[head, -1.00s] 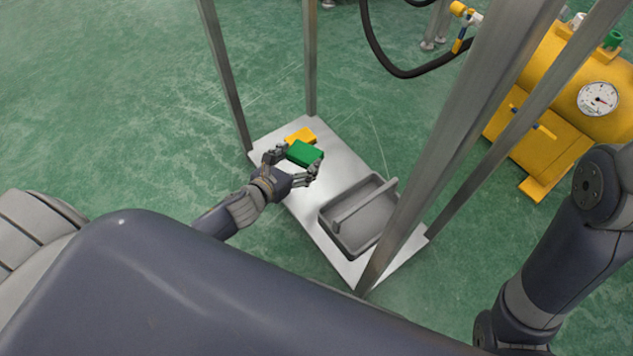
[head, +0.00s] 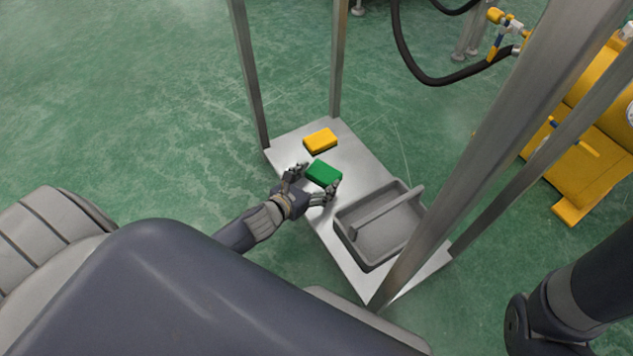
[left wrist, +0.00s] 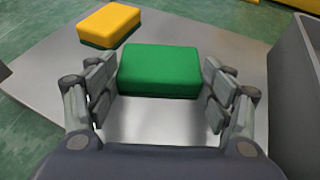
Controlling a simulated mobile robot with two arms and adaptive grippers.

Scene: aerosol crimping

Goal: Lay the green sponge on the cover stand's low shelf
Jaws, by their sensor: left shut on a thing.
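The green sponge (head: 323,173) is at the low shelf (head: 362,158) of the metal cover stand, between the yellow sponge and a grey tray. My left gripper (head: 315,182) has its fingers on either side of it and is shut on it. In the left wrist view the green sponge (left wrist: 160,70) lies flat and level between the finger pads. It is low over the shelf plate; I cannot tell for certain whether it touches. My right gripper is not in view; only part of that arm shows at the lower right.
A yellow sponge (head: 320,140) with a green underside lies on the shelf beyond the green one. A grey tray with a handle bar (head: 368,245) stands at the shelf's right. Upright posts (head: 249,75) rise at the corners. A yellow machine (head: 585,160) stands on the right.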

